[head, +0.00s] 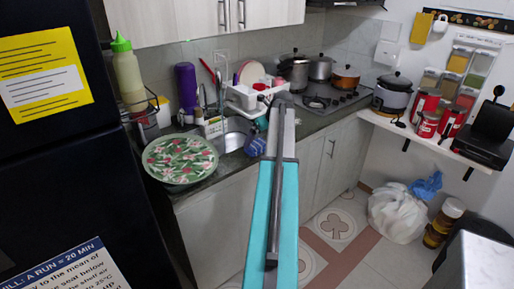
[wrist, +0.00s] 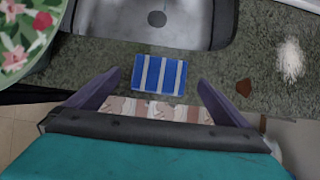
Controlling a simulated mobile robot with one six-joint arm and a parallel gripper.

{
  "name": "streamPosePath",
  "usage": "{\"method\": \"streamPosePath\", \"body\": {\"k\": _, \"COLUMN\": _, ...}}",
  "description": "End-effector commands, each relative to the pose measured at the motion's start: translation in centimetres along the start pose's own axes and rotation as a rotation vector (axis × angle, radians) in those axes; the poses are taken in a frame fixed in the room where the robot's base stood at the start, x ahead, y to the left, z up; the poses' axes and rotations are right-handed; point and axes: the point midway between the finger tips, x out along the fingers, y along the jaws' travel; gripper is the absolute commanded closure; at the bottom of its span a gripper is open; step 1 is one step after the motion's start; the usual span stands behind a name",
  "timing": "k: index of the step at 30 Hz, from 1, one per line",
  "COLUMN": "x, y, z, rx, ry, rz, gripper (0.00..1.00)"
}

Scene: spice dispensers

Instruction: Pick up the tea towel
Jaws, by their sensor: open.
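A blue cloth with white stripes (wrist: 159,75), which looks like the tea towel, lies at the counter's front edge below the sink in the wrist view. It also shows as a small blue patch (head: 253,147) beside my arm in the head view, partly hidden. My gripper (wrist: 159,80) is open, with one finger to each side of the cloth and nothing held. I cannot tell how high the fingers are above it. A pinkish-brown striped patch (wrist: 150,108) shows between the fingers nearer the palm; I cannot tell what it is.
The sink (wrist: 150,22) lies just beyond the cloth. A floral plate (head: 181,158) stands on the counter to the left. A white dish rack (head: 250,97) is behind the sink. A brown chip (wrist: 243,88) and white powder (wrist: 291,60) lie on the counter at right.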

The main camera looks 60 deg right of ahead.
Motion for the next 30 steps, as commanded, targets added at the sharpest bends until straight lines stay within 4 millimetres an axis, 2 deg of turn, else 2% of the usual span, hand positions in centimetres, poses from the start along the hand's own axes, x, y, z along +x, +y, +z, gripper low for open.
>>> {"method": "streamPosePath", "body": {"k": 11, "x": 0.3, "y": -0.1, "z": 0.0, "rx": 0.001, "ry": 0.0, "rz": 0.0, "gripper": 0.0}}
{"method": "streamPosePath", "body": {"k": 24, "x": 4.2, "y": -0.1, "z": 0.0, "rx": 0.002, "ry": 0.0, "rz": -0.001, "gripper": 0.0}}
{"method": "streamPosePath", "body": {"k": 30, "x": 5.0, "y": -0.1, "z": -0.1, "rx": 0.003, "ry": 0.0, "rz": -0.002, "gripper": 0.0}}
